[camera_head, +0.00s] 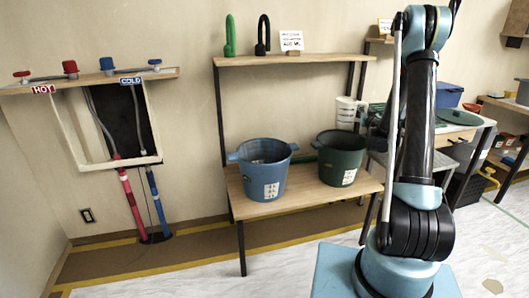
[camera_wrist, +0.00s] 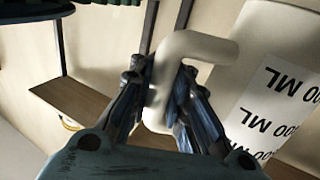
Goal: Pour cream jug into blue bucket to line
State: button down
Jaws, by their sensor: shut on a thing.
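The cream jug (camera_head: 346,112) is held upright behind the green bucket in the head view, to the right of the blue bucket. In the wrist view the jug's pale body (camera_wrist: 262,75) with black ML markings fills the right side. My gripper (camera_wrist: 166,98) is shut on the jug's handle (camera_wrist: 193,48). In the head view my gripper (camera_head: 368,118) is small and partly hidden by my arm. The blue bucket (camera_head: 262,178) stands upright on the wooden bench, with white labels on its front. Its fill line cannot be made out.
The green bucket (camera_head: 341,160) stands beside the blue bucket, between it and the jug. The bench (camera_head: 300,200) has an upper shelf (camera_head: 290,59) with a sign reading an ML amount (camera_head: 291,41). Hot and cold taps (camera_head: 88,72) are on the left wall.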

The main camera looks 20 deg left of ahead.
jog(key=s+a+n+g+y, duration=0.3)
jog(key=a+y, duration=0.1)
jog(key=a, duration=0.6)
jog(key=s+a+f+n+g+y, duration=0.1)
jog(key=s+a+n+g+y, duration=0.2)
jog(key=a, duration=0.8)
jog(key=s+a+n+g+y, duration=0.3)
jog(key=a+y, duration=0.3)
jog(key=a, duration=0.4)
jog(key=shift+s+a+f+n, duration=0.2)
jog(key=shift+s+a+n, duration=0.1)
jog(key=shift+n, duration=0.5)
jog(key=s+a+r+n, duration=0.4)
jog(key=s, duration=0.2)
jog(key=shift+r, duration=0.25)
jog(key=shift+s+a+r+n+h, duration=0.15)
jog(key=shift+r+n, duration=0.3)
jog(key=shift+n, duration=0.35)
jog(key=shift+s+r+n+h, duration=0.15)
jog(key=shift+r+n, duration=0.25)
jog(key=shift+n, duration=0.4)
jog(key=shift+s+a+r+n, duration=0.2)
jog(key=shift+s+r+n, duration=0.15)
jog(key=shift+n, duration=0.45)
